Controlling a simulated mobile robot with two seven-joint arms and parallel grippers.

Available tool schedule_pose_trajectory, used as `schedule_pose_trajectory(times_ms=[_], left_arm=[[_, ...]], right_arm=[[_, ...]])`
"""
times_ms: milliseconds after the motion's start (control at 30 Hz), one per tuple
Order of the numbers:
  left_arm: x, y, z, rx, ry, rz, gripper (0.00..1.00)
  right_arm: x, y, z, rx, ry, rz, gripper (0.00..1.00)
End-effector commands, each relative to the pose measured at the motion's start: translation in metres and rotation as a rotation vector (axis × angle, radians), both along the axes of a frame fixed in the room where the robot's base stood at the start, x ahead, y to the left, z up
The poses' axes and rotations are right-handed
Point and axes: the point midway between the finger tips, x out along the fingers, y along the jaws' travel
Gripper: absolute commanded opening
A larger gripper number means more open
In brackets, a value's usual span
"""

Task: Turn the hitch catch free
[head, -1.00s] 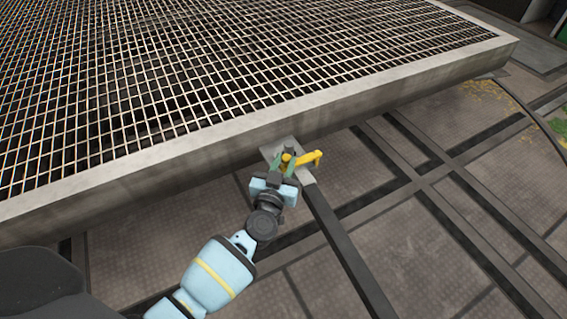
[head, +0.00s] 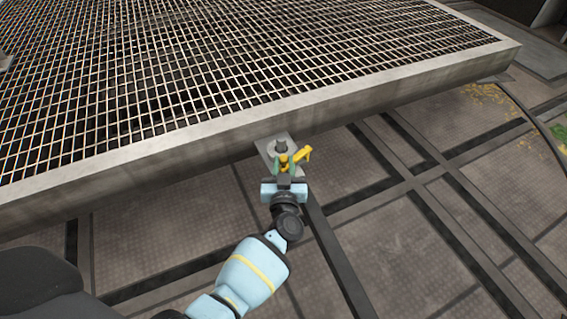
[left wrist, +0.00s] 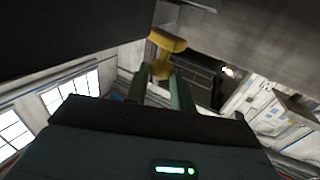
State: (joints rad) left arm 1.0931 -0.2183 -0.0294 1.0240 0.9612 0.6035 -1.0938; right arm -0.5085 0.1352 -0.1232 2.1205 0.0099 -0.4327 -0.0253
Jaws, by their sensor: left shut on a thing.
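The yellow hitch catch (head: 303,154) sits on a grey plate (head: 265,146) below the edge of the grated deck. One yellow arm of it points up and to the right in the head view. My left gripper (head: 284,164) is shut on the catch, its green fingers on either side of the yellow part. In the left wrist view the yellow catch (left wrist: 166,42) rises from between the two fingers (left wrist: 160,88). The fingers hide part of the catch. My right gripper is not in view.
The grated deck (head: 150,133) with its pale metal rim fills the upper part of the head view, just above the gripper. A dark bar (head: 335,250) runs down from the plate.

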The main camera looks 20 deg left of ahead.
Motion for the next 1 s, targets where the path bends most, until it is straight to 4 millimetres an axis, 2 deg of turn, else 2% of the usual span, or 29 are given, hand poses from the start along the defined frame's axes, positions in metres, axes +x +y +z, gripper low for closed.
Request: schedule_pose_trajectory(times_ms=[467, 500, 633, 1000], left_arm=[[-0.0014, -0.0023, -0.0016, 0.002, 0.004, 0.045, 0.00], [-0.0014, -0.0023, -0.0015, 0.002, 0.004, 0.045, 0.28], [-0.0011, -0.0022, -0.0010, 0.002, 0.003, 0.045, 0.45], [-0.0052, -0.0041, 0.0001, 0.002, 0.002, 0.045, 0.46]], right_arm=[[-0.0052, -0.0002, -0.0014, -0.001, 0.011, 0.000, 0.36], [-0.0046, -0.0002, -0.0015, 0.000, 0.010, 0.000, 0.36], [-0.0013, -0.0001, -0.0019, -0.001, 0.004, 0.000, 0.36], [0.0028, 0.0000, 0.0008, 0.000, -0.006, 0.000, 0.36]])
